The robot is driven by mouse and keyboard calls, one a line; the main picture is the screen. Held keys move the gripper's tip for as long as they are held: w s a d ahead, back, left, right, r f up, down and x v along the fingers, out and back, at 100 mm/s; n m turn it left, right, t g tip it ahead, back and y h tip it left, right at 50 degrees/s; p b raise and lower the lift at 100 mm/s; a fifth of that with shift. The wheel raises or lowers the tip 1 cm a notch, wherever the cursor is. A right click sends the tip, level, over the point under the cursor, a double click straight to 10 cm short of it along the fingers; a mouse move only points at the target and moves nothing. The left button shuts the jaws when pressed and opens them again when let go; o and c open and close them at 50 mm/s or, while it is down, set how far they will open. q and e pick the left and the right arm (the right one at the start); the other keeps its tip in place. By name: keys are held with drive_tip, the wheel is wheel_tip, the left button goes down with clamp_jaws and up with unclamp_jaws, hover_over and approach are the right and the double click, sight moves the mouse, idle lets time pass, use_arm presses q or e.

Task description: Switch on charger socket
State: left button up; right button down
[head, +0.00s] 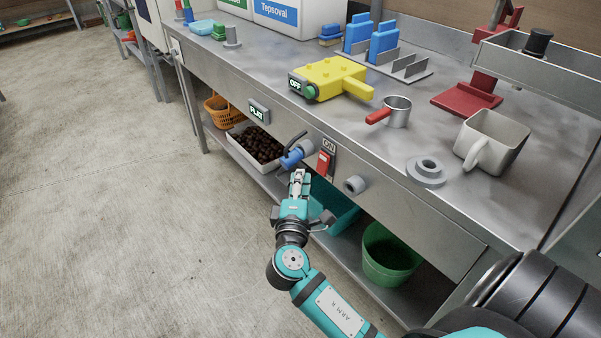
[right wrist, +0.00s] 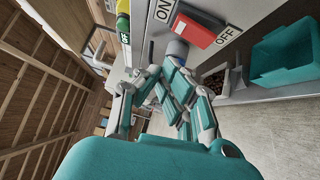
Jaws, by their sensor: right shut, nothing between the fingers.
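The charger switch (head: 325,163) is a red rocker on the front of the steel bench, with an ON label (head: 329,145) above it. In the right wrist view the red rocker (right wrist: 200,30) lies between an ON label (right wrist: 163,9) and an OFF label (right wrist: 229,35); I cannot tell which side is pressed. A blue plug (head: 291,159) sits at a grey socket (head: 305,148) left of the switch. My right gripper (head: 298,173) is shut and empty, just below the plug and left of the switch, apart from the rocker. My left gripper is out of view.
A bare grey round fitting (head: 355,185) sticks out right of the switch. Below are a teal crate (head: 342,216), a green bucket (head: 386,259) and a white crate of chestnuts (head: 239,143). The bench top holds a yellow box (head: 333,77) and a red-handled cup (head: 397,112). The left floor is clear.

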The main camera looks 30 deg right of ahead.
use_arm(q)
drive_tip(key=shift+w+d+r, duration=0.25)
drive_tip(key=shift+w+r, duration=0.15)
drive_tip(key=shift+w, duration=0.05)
use_arm(e)
drive_tip(key=v, duration=0.6)
drive_tip(key=shift+s+r, duration=0.15)
drive_tip(key=shift+r, duration=0.4)
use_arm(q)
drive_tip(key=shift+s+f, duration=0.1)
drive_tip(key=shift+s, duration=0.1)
